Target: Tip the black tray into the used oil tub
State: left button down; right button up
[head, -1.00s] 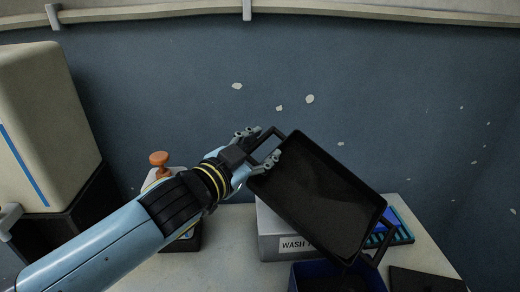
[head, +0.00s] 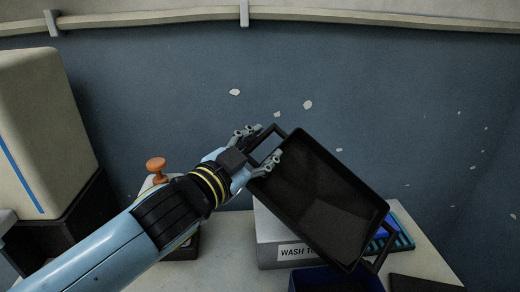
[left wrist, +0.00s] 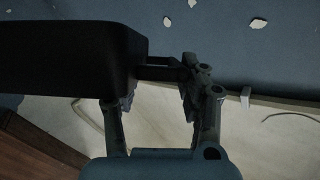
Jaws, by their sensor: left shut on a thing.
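The black tray (head: 318,195) is in the air in the head view, steeply tilted, with its open face toward me and its lower right end down. Its inside looks dark, and I cannot tell whether anything lies in it. My left gripper (head: 262,150) is shut on the handle at its upper left end. In the left wrist view the tray (left wrist: 65,55) reaches left from my left gripper (left wrist: 155,100). A dark blue tub (head: 335,279) stands below the tray's lower end, cut off by the bottom edge; I cannot read any label on it. My right gripper is not in view.
A grey box marked "WASH" (head: 280,235) stands behind the tray. A blue item (head: 403,230) lies to the right and a dark flat thing (head: 425,284) at the lower right. An orange-knobbed device (head: 157,170) and a large beige machine (head: 45,130) stand left.

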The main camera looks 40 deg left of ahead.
pick_arm(q)
jog(key=shift+r, duration=0.1)
jog(key=shift+s+d+r+m+t+b, duration=0.15)
jog(key=shift+s+d+r+m+b, duration=0.1)
jog(key=shift+d+r, duration=0.15)
jog(key=shift+s+d+r+m+t+b, duration=0.15)
jog(key=shift+s+d+r, duration=0.1)
jog(key=shift+r, duration=0.25)
jog(key=shift+d+r, duration=0.1)
jog(key=shift+s+d+r+m+t, duration=0.4)
jog(key=shift+s+d+r+m, duration=0.15)
jog(key=shift+r, duration=0.2)
jog(key=shift+d+r, duration=0.1)
jog(key=shift+d, duration=0.1)
dwell(0.4)
jog(key=shift+s+d+r+m+t, duration=0.3)
jog(key=shift+s+d+r+m, duration=0.15)
jog(key=shift+d+r, duration=0.2)
dwell(0.3)
